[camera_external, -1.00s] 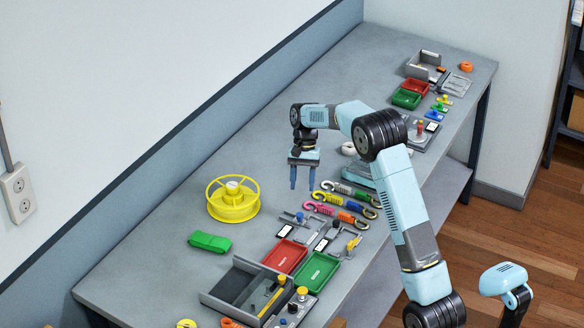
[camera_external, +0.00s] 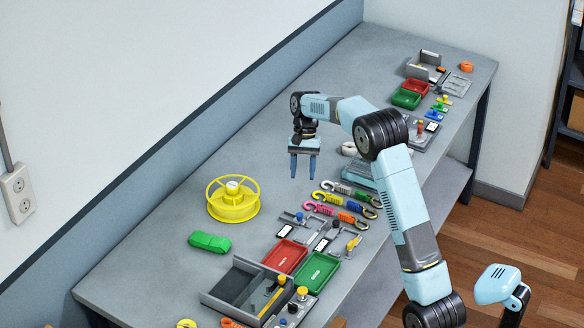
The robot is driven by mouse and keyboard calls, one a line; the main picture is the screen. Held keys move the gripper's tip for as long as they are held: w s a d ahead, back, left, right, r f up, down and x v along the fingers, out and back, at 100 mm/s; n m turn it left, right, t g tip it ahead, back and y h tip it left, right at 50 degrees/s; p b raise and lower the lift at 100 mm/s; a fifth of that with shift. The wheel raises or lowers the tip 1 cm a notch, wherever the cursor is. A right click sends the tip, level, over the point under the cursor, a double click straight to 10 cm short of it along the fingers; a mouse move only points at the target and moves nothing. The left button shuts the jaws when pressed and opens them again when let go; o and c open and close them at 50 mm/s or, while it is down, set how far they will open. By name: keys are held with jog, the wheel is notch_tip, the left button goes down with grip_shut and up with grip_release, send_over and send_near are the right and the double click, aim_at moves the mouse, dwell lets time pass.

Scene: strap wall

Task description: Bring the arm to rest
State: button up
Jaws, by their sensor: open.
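My gripper (camera_external: 303,167) hangs above the middle of the grey bench (camera_external: 170,210), fingers pointing down. Its two blue fingers are apart, with nothing between them. It is right of and above the yellow spool (camera_external: 233,200) in the picture, and clear of the items below it. My arm reaches in from the right, bent at the elbow, with the wrist over the bench.
Several coloured carabiners (camera_external: 347,203) lie below and right of the gripper. A green strap bundle (camera_external: 209,242), a red tray (camera_external: 286,257) and a green tray (camera_external: 318,271) sit nearer the front. Small trays and parts fill the far end. The bench beside the wall is clear.

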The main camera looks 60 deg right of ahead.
jog(key=s+a+r+n+t+h, duration=0.1)
jog(key=s+a+r+n, duration=0.1)
jog(key=s+a+r, duration=0.4)
jog(key=s+a+r+n+t+h, duration=0.1)
jog(key=s+a+r+n, duration=0.15)
jog(key=a+r, duration=0.45)
jog(key=s+a+r+n+t+h, duration=0.15)
jog(key=s+a+r, duration=0.3)
jog(key=a, duration=0.45)
jog(key=s+a+f+n+t, duration=0.1)
jog(key=s+a+n+t, duration=0.1)
jog(key=s+a, duration=0.4)
jog(key=s+a+f+n+t, duration=0.1)
jog(key=s+a+n, duration=0.4)
jog(key=s, duration=1.2)
jog(key=shift+a+f+t, duration=0.2)
jog(key=shift+a+t, duration=0.25)
jog(key=shift+a, duration=0.15)
jog(key=shift+h, duration=0.25)
